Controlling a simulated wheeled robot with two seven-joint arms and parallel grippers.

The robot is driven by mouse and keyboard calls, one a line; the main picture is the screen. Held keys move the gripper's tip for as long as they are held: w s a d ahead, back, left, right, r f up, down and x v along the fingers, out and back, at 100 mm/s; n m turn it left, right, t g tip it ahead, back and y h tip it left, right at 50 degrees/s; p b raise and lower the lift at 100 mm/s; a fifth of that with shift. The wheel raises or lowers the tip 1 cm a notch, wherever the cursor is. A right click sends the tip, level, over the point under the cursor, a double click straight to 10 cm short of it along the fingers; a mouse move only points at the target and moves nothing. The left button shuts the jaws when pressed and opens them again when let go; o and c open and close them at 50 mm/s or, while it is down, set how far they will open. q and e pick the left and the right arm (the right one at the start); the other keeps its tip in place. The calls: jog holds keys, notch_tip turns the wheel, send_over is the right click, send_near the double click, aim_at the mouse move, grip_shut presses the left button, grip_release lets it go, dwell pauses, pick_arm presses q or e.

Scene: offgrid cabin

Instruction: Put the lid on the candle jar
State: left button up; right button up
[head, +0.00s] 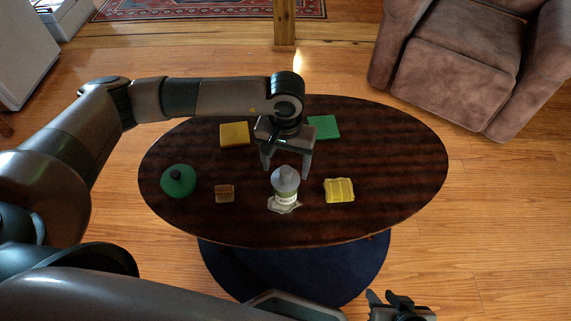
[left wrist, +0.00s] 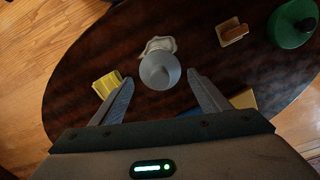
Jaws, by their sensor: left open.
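The candle jar (head: 285,197) stands upright near the front middle of the table, a pale label on its side. A grey, domed lid (head: 285,179) sits on top of it, looking level; in the left wrist view the lid (left wrist: 160,71) hides most of the jar. My left gripper (head: 286,168) is open just behind and above the jar. In the left wrist view its fingertips (left wrist: 160,77) lie either side of the lid, with gaps showing. My right gripper (head: 400,304) is at the bottom right, away from the table; its jaw opening is unclear.
A crumpled pale cloth (head: 284,208) lies by the jar's base. A green round thing with a dark knob (head: 178,181), a small brown block (head: 224,193) and a yellow packet (head: 340,190) lie nearby. Yellow (head: 234,134) and green (head: 324,127) squares lie behind. The table's right side is clear.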

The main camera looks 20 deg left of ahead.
aim_at(285, 170)
pick_arm(q)
jog(key=shift+r+p, duration=0.85)
jog(key=shift+r, duration=2.5)
